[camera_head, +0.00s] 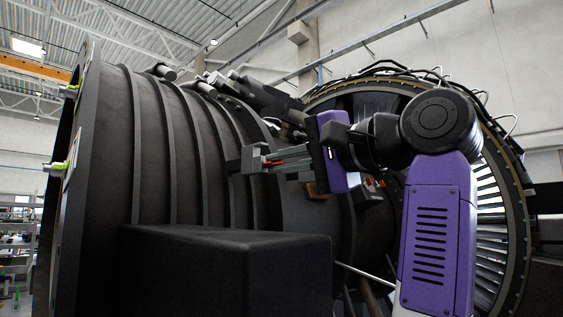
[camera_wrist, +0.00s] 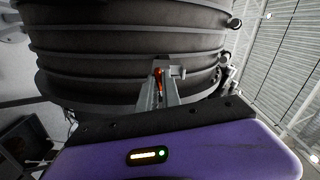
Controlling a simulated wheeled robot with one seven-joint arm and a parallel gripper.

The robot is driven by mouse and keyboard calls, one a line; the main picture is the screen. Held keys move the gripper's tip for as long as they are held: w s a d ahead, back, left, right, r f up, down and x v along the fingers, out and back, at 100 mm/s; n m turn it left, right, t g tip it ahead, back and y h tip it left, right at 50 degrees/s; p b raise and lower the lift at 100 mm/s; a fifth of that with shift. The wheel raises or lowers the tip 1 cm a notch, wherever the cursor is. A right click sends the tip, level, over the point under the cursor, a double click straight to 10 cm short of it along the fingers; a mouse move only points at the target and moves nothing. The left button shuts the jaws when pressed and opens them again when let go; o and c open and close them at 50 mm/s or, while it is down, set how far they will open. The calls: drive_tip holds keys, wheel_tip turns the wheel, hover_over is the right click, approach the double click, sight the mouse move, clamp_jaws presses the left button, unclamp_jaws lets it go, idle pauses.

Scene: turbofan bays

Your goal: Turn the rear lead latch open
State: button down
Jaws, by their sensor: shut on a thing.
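My gripper (camera_head: 258,160) reaches left from its purple hand to the side of the dark ribbed engine casing (camera_head: 185,155). Its grey fingers are closed on a small orange-red piece (camera_head: 274,163), which looks like the latch lever. In the wrist view, the orange-red latch piece (camera_wrist: 158,76) shows between the fingertips of my gripper (camera_wrist: 160,70), in front of the casing ribs. The fingers hide much of the latch and its mount, so I cannot tell how far it is turned.
A dark box-shaped block (camera_head: 225,275) fills the lower foreground. Dark pipes (camera_head: 250,95) run along the top. The bladed fan ring (camera_head: 490,200) stands at right behind my arm.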

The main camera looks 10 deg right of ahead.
drive_tip(key=shift+m, duration=1.5)
drive_tip(key=shift+f, duration=0.1)
drive_tip(key=c, duration=1.5)
unclamp_jaws()
drive_tip(key=shift+d, duration=0.1)
drive_tip(key=shift+c, duration=0.2)
drive_tip(key=b+v, duration=0.3)
drive_tip(key=v, duration=0.4)
drive_tip(key=shift+s+d, duration=0.2)
drive_tip(key=shift+s, duration=0.1)
